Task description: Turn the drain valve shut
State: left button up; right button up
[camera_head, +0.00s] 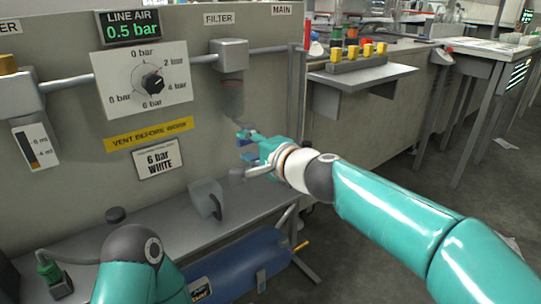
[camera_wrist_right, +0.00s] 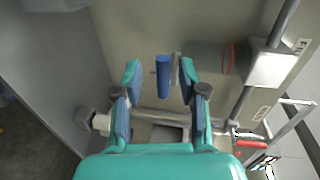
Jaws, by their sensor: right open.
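The filter (camera_head: 229,55) hangs on the air pipe of the panel in the head view, with a dark clear bowl (camera_head: 232,97) below it. In the right wrist view the grey bowl with a red ring (camera_wrist_right: 212,57) lies sideways, and a blue drain valve handle (camera_wrist_right: 163,78) stands out beside its end. My right gripper (camera_head: 246,146) is just below the bowl. Its two fingers (camera_wrist_right: 159,72) are open, one on each side of the blue handle, with gaps visible on both sides. In the head view the gripper hides most of the valve. My left gripper is out of view.
A gauge panel (camera_head: 142,79) is left of the filter. A side shelf (camera_head: 362,77) with yellow-topped items is at the right.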

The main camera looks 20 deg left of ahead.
jog(key=v, duration=0.9)
jog(key=shift+w+d, duration=0.1)
jog(key=shift+d, duration=0.05)
